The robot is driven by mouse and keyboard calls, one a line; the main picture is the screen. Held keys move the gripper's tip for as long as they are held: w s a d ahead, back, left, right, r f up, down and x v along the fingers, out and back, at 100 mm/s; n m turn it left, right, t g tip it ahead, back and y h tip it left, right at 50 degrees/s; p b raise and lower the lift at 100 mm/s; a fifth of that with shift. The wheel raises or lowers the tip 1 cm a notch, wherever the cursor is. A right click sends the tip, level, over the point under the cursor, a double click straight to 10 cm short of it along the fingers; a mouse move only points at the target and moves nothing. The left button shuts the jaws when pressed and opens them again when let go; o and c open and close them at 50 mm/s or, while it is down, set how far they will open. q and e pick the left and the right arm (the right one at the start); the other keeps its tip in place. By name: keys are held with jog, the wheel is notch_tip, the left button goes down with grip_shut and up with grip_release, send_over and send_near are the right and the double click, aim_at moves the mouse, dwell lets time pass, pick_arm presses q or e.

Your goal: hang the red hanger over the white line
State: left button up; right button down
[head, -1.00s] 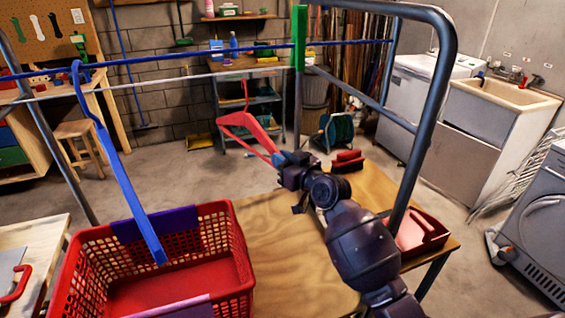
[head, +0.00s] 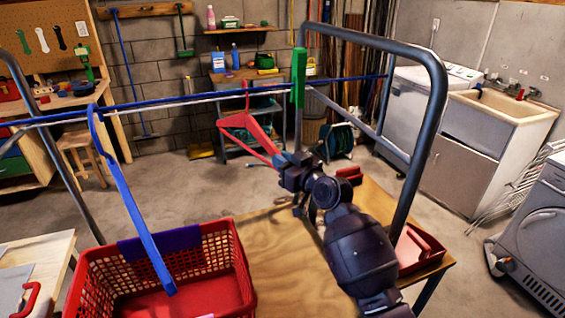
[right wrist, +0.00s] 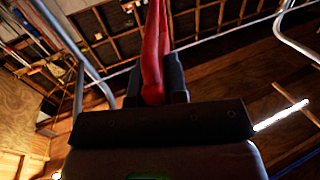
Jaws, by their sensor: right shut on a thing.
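The red hanger (head: 240,122) is held out in my right gripper (head: 286,162), which is shut on one end of it. Its hook (head: 247,88) shows at the lines, its top above them in the head view; I cannot tell whether it is over the white line or apart from it. The white line (head: 190,100) runs just below the blue line (head: 185,98) in the picture, nearly overlapping it. In the right wrist view the red hanger (right wrist: 152,55) rises from between the fingers, and the white line (right wrist: 210,42) crosses near it. My left gripper is not in view.
A blue hanger (head: 135,210) hangs at left above a red basket (head: 240,255). A green clip-like piece (head: 298,78) stands right of the hook by the metal frame (head: 425,130). A wooden table (head: 285,245) lies below. A washer and sink stand at right.

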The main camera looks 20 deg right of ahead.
jog(key=shift+w+b, duration=0.35)
jog(key=shift+w, duration=0.25)
pick_arm(q)
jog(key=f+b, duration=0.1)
jog(key=b, duration=0.1)
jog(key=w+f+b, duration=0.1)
jog(key=b, duration=0.1)
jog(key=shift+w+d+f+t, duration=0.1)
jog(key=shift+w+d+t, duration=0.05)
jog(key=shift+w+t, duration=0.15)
pick_arm(e)
jog(key=f, duration=0.1)
jog(key=w+f, duration=0.2)
jog(key=f, duration=0.1)
jog(key=shift+w+f, duration=0.1)
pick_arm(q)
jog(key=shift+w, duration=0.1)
pick_arm(e)
jog(key=c, duration=1.1)
grip_release()
